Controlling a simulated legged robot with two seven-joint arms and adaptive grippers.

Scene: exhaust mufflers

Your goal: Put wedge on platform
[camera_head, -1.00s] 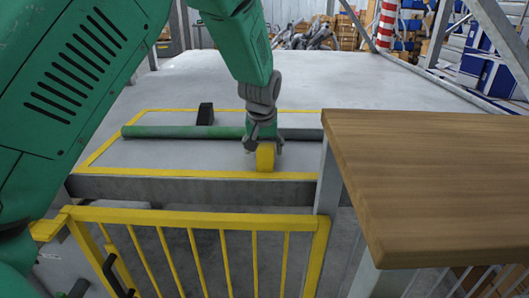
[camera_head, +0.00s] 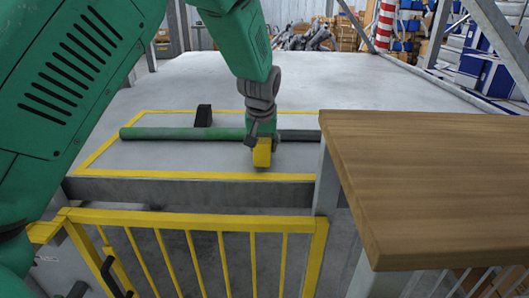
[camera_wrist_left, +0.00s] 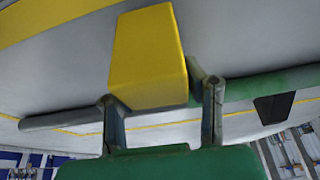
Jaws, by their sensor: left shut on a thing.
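My left gripper (camera_head: 262,135) is shut on a yellow wedge (camera_head: 262,153), over the front part of the grey platform (camera_head: 180,156). In the left wrist view the yellow wedge (camera_wrist_left: 147,60) sits between the two fingers (camera_wrist_left: 160,92). I cannot tell whether its lower end touches the platform. A black wedge (camera_head: 204,115) stands on the platform behind a long green pipe (camera_head: 185,133). The black wedge also shows in the left wrist view (camera_wrist_left: 273,107). The pipe runs across just behind my gripper, which hides part of it. My right gripper is out of view.
A wooden tabletop (camera_head: 440,170) stands close on the right. A yellow railing (camera_head: 190,222) stands in front of the platform edge. A yellow line (camera_head: 110,150) marks an area on the platform. The platform surface behind the pipe is mostly clear.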

